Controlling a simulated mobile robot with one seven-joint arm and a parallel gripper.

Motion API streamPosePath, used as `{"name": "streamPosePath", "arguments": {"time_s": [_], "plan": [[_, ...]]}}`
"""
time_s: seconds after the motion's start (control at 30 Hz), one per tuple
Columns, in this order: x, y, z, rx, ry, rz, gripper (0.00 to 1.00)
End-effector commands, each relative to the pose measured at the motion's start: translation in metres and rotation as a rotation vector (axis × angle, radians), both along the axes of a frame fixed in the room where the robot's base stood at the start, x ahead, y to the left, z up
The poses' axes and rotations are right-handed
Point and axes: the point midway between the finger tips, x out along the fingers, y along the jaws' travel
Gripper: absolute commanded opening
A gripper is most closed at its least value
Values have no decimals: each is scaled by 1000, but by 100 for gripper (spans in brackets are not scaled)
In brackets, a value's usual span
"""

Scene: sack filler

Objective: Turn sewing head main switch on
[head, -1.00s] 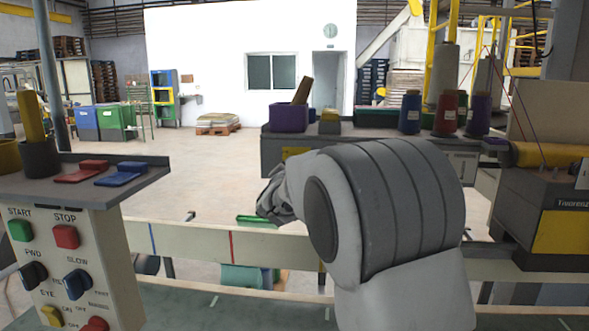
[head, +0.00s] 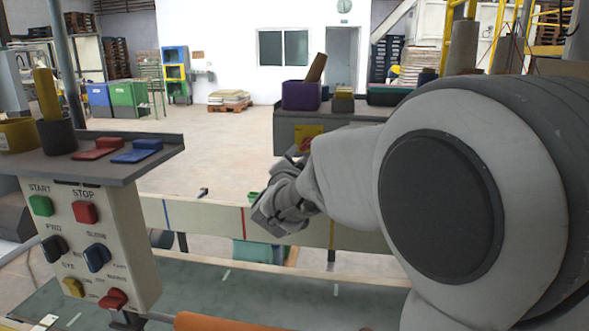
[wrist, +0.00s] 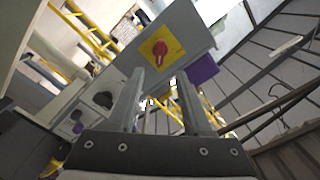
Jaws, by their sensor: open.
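A red rotary switch on a square yellow plate (head: 312,131) sits on the front of a grey box under the bench in the head view, partly hidden by my arm. The wrist view shows the red knob (wrist: 161,48) whole, centred on its yellow plate on a tilted grey panel. I take this for the main switch; its on/off marks are too small to read. My gripper (wrist: 160,76) is open and empty, its two fingers pointing toward the switch and apart from it.
A control panel (head: 90,235) with START, STOP and several knobs stands at left under a grey shelf. A pale conveyor rail (head: 215,220) crosses below my gripper. A purple bin (head: 301,95) stands on the box above the switch. Open floor lies behind.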

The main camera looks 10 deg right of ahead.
Motion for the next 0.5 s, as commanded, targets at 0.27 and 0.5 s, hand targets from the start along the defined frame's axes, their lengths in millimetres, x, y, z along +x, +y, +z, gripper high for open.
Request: {"name": "streamPosePath", "arguments": {"time_s": [0.27, 0.5], "plan": [[-52, 17, 1, 0, 0, 3, 50], [-66, 21, 0, 0, 0, 0, 50]]}}
